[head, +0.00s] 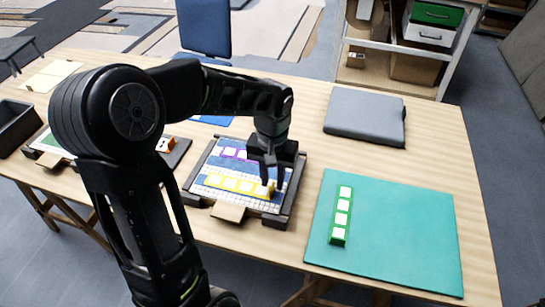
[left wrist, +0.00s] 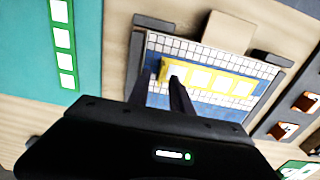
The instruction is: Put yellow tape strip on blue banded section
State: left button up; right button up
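The yellow tape strip (head: 232,184), a row of white squares on a yellow backing with a raised tab at its right end, lies across the mosaic panel (head: 208,193). Blue band (head: 215,166) shows just behind it, and white tiles lie in front. In the left wrist view the strip (left wrist: 222,84) lies along the edge between the white tiles and the blue section (left wrist: 215,110). My left gripper (head: 272,182) is at the tab end, its two fingers (left wrist: 160,80) apart beside the tab. Whether they touch it is unclear. My right gripper is not in view.
A purple strip (head: 238,154) lies farther back on the panel. A green strip (head: 341,214) rests on the teal mat (head: 400,235) at right. A grey pad (head: 365,115) lies behind it. Dark rails (head: 290,205) frame the panel. Another panel and a black bin (head: 15,125) are at left.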

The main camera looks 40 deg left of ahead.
pick_arm(q)
notch_tip(320, 180, up, 10)
jog(key=shift+r, duration=0.15)
dwell(0.7)
